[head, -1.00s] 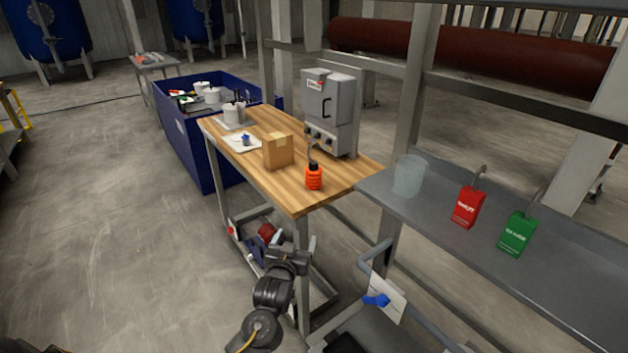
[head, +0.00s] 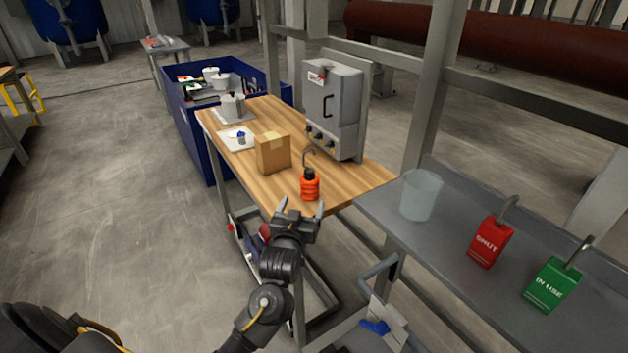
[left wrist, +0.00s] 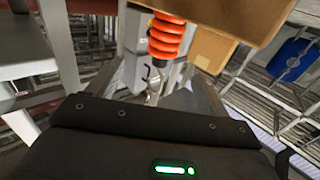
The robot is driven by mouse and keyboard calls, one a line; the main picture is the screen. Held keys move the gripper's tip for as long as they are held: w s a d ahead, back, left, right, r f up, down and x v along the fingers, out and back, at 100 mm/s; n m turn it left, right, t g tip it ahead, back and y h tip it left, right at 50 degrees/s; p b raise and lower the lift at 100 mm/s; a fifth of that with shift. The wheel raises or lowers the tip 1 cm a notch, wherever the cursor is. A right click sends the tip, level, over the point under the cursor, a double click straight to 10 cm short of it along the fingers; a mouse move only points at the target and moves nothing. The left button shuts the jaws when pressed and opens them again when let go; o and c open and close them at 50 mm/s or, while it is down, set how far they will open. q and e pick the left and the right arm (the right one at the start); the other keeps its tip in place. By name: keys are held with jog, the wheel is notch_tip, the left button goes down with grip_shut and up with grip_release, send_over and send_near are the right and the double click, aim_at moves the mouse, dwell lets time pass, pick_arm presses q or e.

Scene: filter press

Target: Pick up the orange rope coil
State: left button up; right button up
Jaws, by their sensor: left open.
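The orange rope coil (head: 310,187) stands on the wooden bench top (head: 348,188) near its front corner. It has a black top and a hook rising above it. In the left wrist view the coil (left wrist: 166,36) appears ahead of the jaws, with its hook toward the picture's middle. My left gripper (head: 300,208) is open and empty in the head view, just in front of and slightly below the coil. The coil is not between its fingers as far as I can see. My right gripper is not in view.
A cardboard box (head: 273,153) stands just left of the coil. A grey control cabinet (head: 334,106) stands behind it.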

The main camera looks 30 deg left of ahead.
aim_at(307, 186)
pick_arm(q)
jog(key=x, duration=0.2)
jog(key=shift+w+r, duration=0.3)
jog(key=shift+f+x, duration=0.25)
jog(key=shift+x, duration=0.9)
jog(key=shift+w+a, duration=0.1)
jog(key=shift+w, duration=0.05)
jog(key=shift+r+p, duration=0.15)
jog(key=shift+p, duration=0.15)
jog(key=x, duration=0.3)
jog(key=p+x, duration=0.1)
jog(key=x, duration=0.1)
jog(key=shift+a+f, duration=0.3)
jog(key=shift+a, duration=0.05)
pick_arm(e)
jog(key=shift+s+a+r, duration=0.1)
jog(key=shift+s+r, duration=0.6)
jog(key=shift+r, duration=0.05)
pick_arm(q)
jog(key=shift+c, duration=0.5)
jog(key=c, duration=1.1)
